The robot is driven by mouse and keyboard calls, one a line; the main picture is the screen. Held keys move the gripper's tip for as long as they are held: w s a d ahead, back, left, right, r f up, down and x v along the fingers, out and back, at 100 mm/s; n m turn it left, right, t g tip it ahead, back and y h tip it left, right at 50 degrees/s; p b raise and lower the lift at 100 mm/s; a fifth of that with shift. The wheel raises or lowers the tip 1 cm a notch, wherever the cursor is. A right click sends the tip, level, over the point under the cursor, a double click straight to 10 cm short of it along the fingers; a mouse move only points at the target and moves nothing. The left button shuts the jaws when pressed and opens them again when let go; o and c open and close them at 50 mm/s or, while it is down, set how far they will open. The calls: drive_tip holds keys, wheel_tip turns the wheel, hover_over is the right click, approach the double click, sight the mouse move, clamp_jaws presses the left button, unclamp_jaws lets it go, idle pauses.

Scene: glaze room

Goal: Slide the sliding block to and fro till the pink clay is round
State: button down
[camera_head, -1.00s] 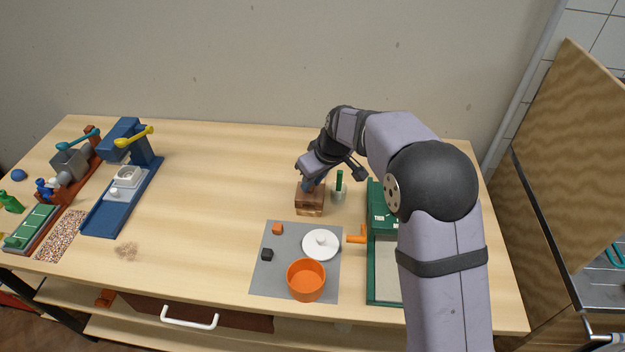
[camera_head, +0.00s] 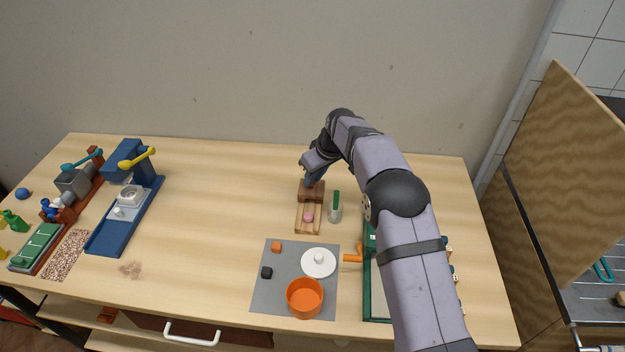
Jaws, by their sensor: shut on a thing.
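The sliding block (camera_head: 312,191) is dark brown wood and sits at the far end of a pale wooden trough (camera_head: 301,224). My gripper (camera_head: 314,180) is shut on the block's upper part; its fingertips are partly hidden by the arm's end. The pink clay (camera_head: 309,216) lies uncovered in the trough, nearer than the block and apart from it. The clay is small, and I cannot tell how round it is.
A cup with a green stick (camera_head: 336,208) stands close right of the trough. A grey mat (camera_head: 262,297) in front bears an orange pot (camera_head: 304,298) and a white lid (camera_head: 318,262). A green-framed case (camera_head: 371,290) is at right. Table left of the trough is clear.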

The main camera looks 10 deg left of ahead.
sight(321, 191)
drive_tip(key=shift+w+r+p, duration=0.15)
drive_tip(key=shift+w+p, duration=0.15)
drive_tip(key=shift+w, duration=0.35)
drive_tip(key=c, duration=1.9)
unclamp_jaws()
drive_tip(key=o, duration=0.3)
drive_tip(key=shift+w, duration=0.1)
drive_tip(key=shift+b+v, duration=1.55)
drive_tip(key=shift+v, duration=2.05)
